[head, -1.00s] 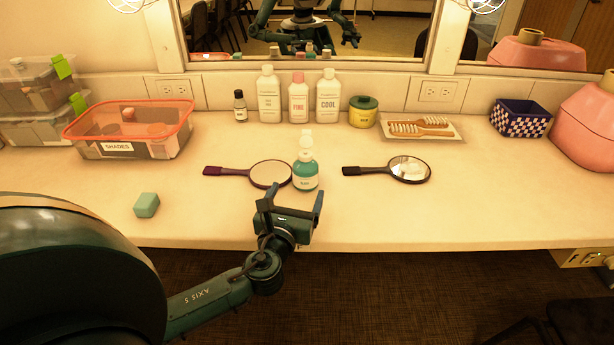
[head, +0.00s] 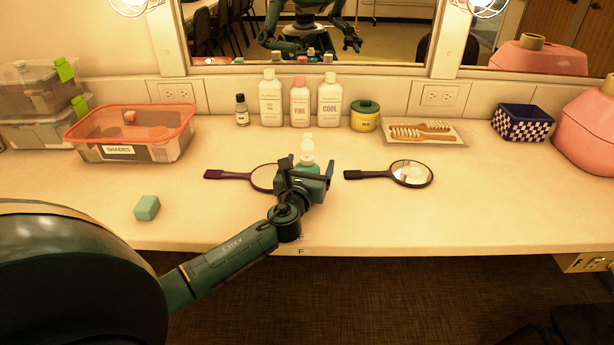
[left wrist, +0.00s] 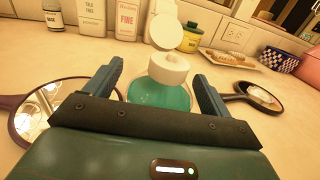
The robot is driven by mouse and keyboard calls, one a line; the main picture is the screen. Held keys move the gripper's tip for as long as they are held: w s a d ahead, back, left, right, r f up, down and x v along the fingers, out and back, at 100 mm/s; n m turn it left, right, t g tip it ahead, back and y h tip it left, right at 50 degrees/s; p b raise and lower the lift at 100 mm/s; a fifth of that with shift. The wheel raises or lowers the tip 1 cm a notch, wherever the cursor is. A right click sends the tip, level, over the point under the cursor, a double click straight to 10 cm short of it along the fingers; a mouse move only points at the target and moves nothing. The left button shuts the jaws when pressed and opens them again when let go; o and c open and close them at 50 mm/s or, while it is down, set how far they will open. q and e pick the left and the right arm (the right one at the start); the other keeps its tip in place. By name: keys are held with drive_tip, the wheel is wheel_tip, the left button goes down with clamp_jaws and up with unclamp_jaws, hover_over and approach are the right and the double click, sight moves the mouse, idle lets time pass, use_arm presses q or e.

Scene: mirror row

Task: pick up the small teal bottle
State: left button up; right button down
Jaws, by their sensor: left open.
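The small teal bottle (head: 307,153) with a white cap stands upright on the counter, between two hand mirrors. My left gripper (head: 306,168) is in front of it in the head view and hides most of its body. In the left wrist view the teal bottle (left wrist: 160,93) shows between the two open fingers (left wrist: 157,86), its white cap tilting up toward the top edge. The fingers stand to either side of it, with gaps visible. My right gripper is not in view, except perhaps as a reflection.
A purple-handled mirror (head: 228,175) lies left of the bottle, a black-handled mirror (head: 412,174) right. White bottles (head: 329,101) and a yellow jar (head: 364,118) stand behind. A green block (head: 147,208) sits at front left. The counter's front right is clear.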

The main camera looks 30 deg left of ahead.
use_arm(q)
drive_tip(key=shift+c, duration=0.3)
drive_tip(key=c, duration=1.3)
drive_tip(key=shift+o, duration=0.2)
drive_tip(key=shift+r, duration=0.1)
wheel_tip(320, 180, up, 10)
drive_tip(key=p, duration=0.4)
drive_tip(key=o, duration=1.3)
